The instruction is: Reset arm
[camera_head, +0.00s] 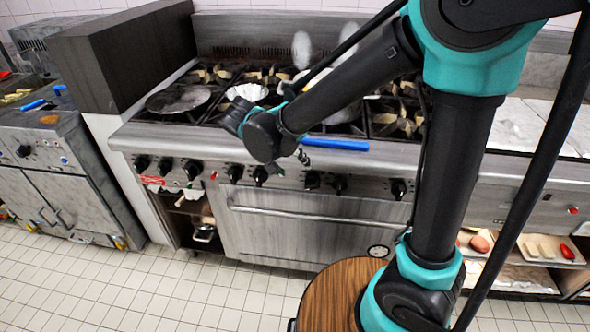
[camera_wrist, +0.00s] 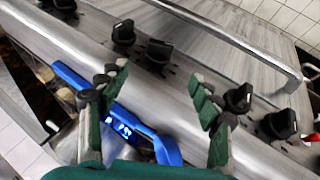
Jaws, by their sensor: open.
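My gripper (camera_head: 303,156) is in front of the stove in the head view, at about the height of the front control panel. In the wrist view my gripper (camera_wrist: 155,86) has its two green fingers spread wide apart, with nothing held between them. The wrist joint hides part of the gripper in the head view. A blue bar-shaped thing with pale marks (camera_wrist: 125,125) shows behind and below the fingers in the wrist view; I cannot tell whether it touches them.
The stove (camera_head: 300,215) carries a dark pan (camera_head: 178,99), a white bowl (camera_head: 247,92) and a blue handle (camera_head: 336,143) jutting over its front edge. Black knobs (camera_head: 313,180) and an oven handle (camera_head: 310,216) stick out. A round wooden top (camera_head: 335,290) is near. Tiled floor (camera_head: 140,295) is open at left.

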